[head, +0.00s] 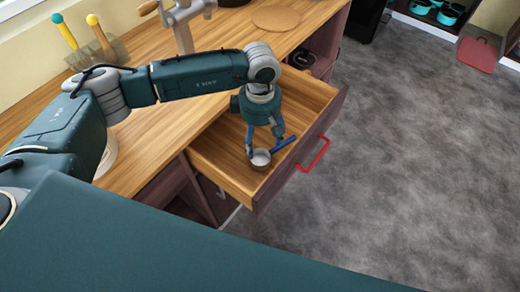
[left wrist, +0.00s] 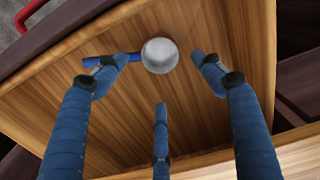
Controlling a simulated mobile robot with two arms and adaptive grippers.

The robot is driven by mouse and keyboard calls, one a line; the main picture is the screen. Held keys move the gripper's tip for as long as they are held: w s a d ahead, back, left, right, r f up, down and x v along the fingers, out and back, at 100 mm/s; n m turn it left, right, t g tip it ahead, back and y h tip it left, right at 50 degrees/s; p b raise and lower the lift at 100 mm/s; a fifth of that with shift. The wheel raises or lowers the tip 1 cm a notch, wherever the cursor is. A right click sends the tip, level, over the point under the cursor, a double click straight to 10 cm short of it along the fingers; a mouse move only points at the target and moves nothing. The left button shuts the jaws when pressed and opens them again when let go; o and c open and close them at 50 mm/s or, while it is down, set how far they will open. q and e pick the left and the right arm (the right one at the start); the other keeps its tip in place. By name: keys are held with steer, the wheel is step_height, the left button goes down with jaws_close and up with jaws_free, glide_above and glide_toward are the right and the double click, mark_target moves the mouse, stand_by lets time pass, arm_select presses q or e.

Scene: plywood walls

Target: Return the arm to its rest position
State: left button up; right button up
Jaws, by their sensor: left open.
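My left gripper (head: 265,145) is over the drawer, pointing down at the pan. Its blue fingers are spread apart and hold nothing. In the left wrist view two fingertips are on either side of the pan, with a third finger below it. I cannot tell whether any finger touches the pan or its handle. My right gripper is in neither view.
The drawer's red pull (head: 315,155) sticks out to the right. Grey floor (head: 400,160) to the right is largely clear.

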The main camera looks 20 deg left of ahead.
arm_select(q)
step_height(320, 180, up, 2)
stand_by(0.5)
